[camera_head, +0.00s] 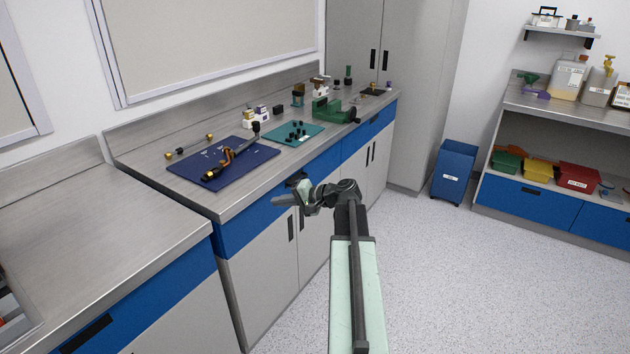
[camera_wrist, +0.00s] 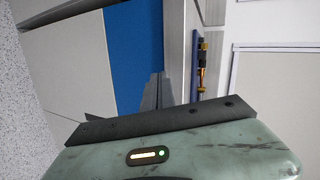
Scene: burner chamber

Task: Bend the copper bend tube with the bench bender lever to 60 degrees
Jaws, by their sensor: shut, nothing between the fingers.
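The bench bender sits on a dark blue mat (camera_head: 190,177) on the steel bench. Its lever (camera_head: 245,137) ends in a black knob and points to the back right. The copper bend tube (camera_head: 228,154) lies at the bender, with a dark and brass fitting at its front-left end. Its exact bend angle is too small to tell. In the wrist view, a copper and brass part (camera_wrist: 203,70) shows small and edge-on. My gripper (camera_head: 277,200) is shut and empty, in front of the bench edge, to the right of the mat and apart from bender and tube.
A straight tube with brass ends (camera_head: 190,147) lies behind the mat. A teal mat (camera_head: 312,130) with small dark parts and a green vise (camera_head: 328,110) stand farther right. The bench front edge and blue drawers (camera_head: 262,214) are close to my gripper.

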